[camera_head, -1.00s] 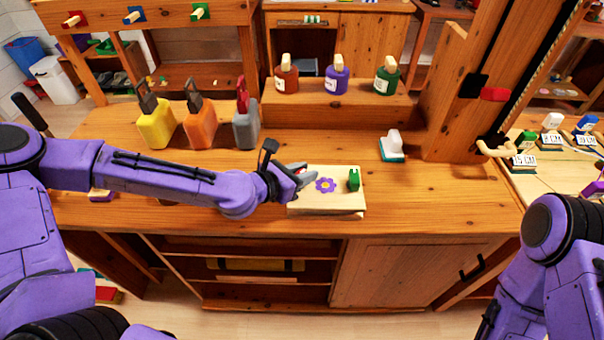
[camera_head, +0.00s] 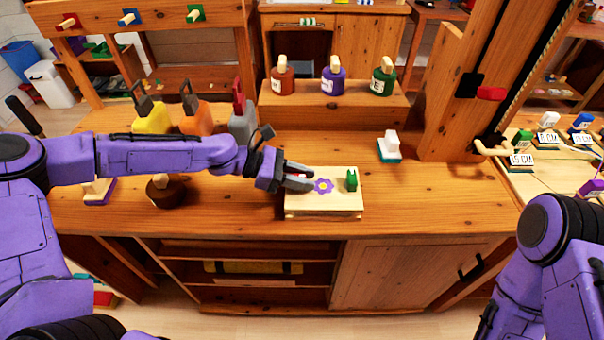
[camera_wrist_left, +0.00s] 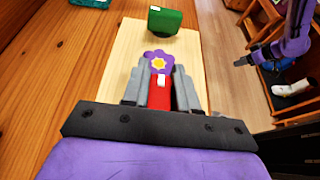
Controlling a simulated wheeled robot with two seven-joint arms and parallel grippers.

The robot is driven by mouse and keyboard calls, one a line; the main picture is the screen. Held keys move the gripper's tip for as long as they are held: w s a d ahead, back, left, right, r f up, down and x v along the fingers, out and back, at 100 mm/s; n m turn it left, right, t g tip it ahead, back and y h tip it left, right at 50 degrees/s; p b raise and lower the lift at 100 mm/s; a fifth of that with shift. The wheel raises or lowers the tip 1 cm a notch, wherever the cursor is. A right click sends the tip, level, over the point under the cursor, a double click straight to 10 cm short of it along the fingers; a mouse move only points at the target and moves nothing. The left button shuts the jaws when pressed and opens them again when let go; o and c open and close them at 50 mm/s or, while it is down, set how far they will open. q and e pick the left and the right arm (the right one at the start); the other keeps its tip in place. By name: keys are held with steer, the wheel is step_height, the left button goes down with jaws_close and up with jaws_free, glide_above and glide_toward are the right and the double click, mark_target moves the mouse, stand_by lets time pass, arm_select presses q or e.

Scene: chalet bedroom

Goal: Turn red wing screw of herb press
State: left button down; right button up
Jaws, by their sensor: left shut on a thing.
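The herb press (camera_head: 324,202) is a pale wooden board on the bench, with a purple flower (camera_head: 323,186) with a yellow centre on its top. The green wing screw (camera_head: 351,180) stands upright at its right end; in the left wrist view it is at the far end (camera_wrist_left: 164,20). My left gripper (camera_head: 310,184) reaches in from the left, low over the press's left end. In the left wrist view it is shut on the red wing screw (camera_wrist_left: 159,97), which shows between the fingers. My right gripper (camera_wrist_left: 258,52) shows small and unclear in the left wrist view.
Yellow (camera_head: 152,119), orange (camera_head: 196,118) and grey (camera_head: 242,124) containers stand behind my left arm. A brown round object (camera_head: 165,188) lies left of the press. A white-and-teal block (camera_head: 390,147) stands behind it to the right. The bench right of the press is clear.

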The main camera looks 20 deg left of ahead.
arm_select(q)
steer(key=shift+s+f+m+g, duration=0.1)
steer(key=shift+m+g, duration=0.2)
steer(key=shift+g, duration=0.1)
steer(key=c, duration=1)
jaws_free()
steer(key=shift+d, duration=0.1)
steer(key=shift+o, duration=0.2)
steer(key=p+v, duration=0.1)
steer(key=v, duration=0.9)
steer(key=shift+a, duration=0.25)
